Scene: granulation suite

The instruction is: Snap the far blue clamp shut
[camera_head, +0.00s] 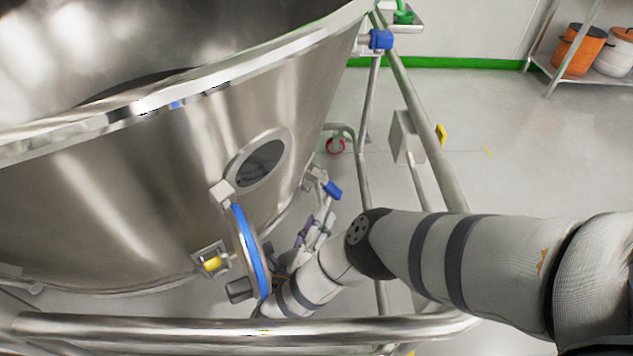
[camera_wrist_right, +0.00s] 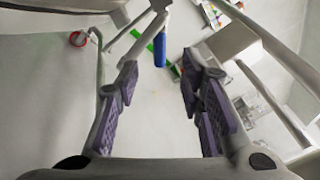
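A clamp with a blue handle (camera_head: 332,190) sits on a bracket on the lower side of the steel vessel. Its handle points out and down from the vessel wall. My right gripper (camera_head: 322,214) is just below and in front of it, fingers pointing toward it. In the right wrist view, the blue handle (camera_wrist_right: 160,48) shows near the gap between the tips of my right gripper (camera_wrist_right: 158,72). The fingers are apart and hold nothing; I cannot tell whether they touch the handle. Another blue block (camera_head: 381,40) sits at the vessel's upper rim. My left gripper is out of view.
The steel vessel (camera_head: 150,180) fills the left, with an oval window (camera_head: 262,162). A blue-rimmed round part (camera_head: 245,250) is close beside my right forearm. Frame tubes (camera_head: 240,328) run in front and to the right. Open floor (camera_head: 500,130) lies beyond.

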